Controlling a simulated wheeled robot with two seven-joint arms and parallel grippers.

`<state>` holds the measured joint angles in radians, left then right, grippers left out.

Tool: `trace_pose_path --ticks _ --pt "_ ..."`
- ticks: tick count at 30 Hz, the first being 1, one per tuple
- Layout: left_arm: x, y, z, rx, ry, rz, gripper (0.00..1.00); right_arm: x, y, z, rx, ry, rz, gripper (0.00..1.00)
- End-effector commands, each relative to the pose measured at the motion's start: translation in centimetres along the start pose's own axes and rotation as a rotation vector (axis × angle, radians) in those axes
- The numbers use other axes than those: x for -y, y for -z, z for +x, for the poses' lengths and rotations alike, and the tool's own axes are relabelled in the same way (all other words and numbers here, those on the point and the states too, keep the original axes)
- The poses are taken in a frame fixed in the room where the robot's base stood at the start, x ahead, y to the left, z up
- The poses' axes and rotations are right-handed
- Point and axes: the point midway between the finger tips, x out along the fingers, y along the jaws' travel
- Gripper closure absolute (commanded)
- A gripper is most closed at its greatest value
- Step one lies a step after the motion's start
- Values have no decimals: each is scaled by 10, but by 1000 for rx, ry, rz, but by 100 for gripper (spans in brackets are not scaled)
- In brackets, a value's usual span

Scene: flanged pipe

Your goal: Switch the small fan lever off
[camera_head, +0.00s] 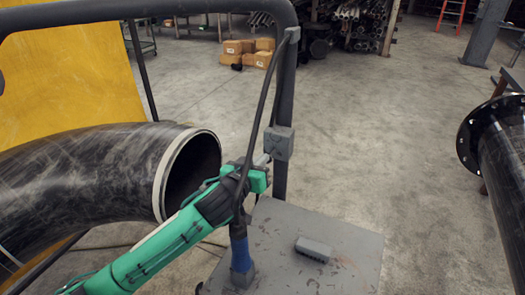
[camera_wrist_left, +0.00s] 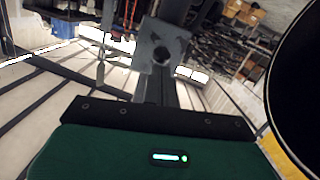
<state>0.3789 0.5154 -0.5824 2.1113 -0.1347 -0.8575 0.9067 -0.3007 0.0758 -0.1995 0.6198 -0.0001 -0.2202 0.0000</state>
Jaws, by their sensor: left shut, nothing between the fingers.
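A small grey switch box (camera_head: 279,143) is fixed to the dark upright post. It also shows in the left wrist view as a grey box (camera_wrist_left: 152,57) with a dark round spot on its face. I cannot make out a separate lever on it. My left gripper (camera_head: 263,160), at the end of a green and black arm, is shut and empty. Its tip is close to the box's lower left side; I cannot tell whether they touch. The fingers are hard to see in the left wrist view. My right gripper is not in view.
A large black pipe elbow (camera_head: 95,165) opens just left of my left arm. A dark frame and hanging cable stand around the post (camera_head: 284,80). A flanged pipe (camera_head: 505,165) is at right.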

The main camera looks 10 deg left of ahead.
Motion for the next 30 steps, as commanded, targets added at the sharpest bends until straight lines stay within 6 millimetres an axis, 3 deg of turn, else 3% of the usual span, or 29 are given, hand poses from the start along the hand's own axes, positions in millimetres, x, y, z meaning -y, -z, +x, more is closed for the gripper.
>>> trace_pose_path --ticks 11,16,30 --pt "0 0 0 -1 0 1 100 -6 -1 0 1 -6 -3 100" --pt "-1 11 -1 -5 1 -1 100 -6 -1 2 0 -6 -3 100" --pt "-18 110 -15 -6 -1 0 100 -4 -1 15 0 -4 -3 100"
